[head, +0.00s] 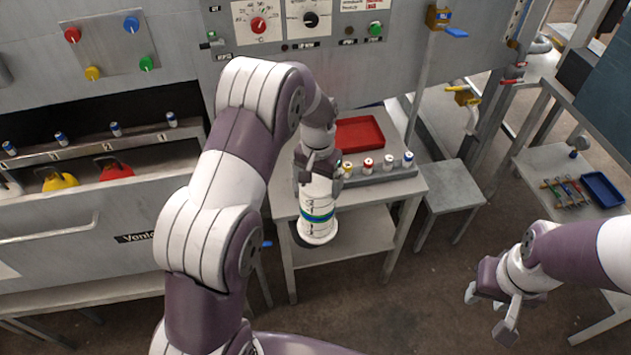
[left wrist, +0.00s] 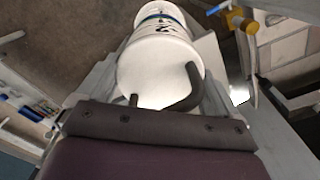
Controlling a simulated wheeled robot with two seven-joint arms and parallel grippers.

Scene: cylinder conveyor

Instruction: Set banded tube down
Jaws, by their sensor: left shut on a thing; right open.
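The banded tube (head: 318,212) is a white cylinder with blue and green bands and a wide white base. It hangs roughly upright under my left gripper (head: 317,172), which is shut on it. In the left wrist view the tube (left wrist: 160,65) fills the centre, with a dark bent handle on its near end. In the head view the tube overlaps the front edge of the small grey table (head: 400,192); I cannot tell whether it touches it. My right gripper (head: 487,314) is open and empty at the lower right, over the floor.
A red tray (head: 360,133) and a grey rack (head: 385,174) with several small capped cylinders stand on the small table. A low grey stool (head: 455,185) is to its right. A blue tray (head: 603,189) lies at far right.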

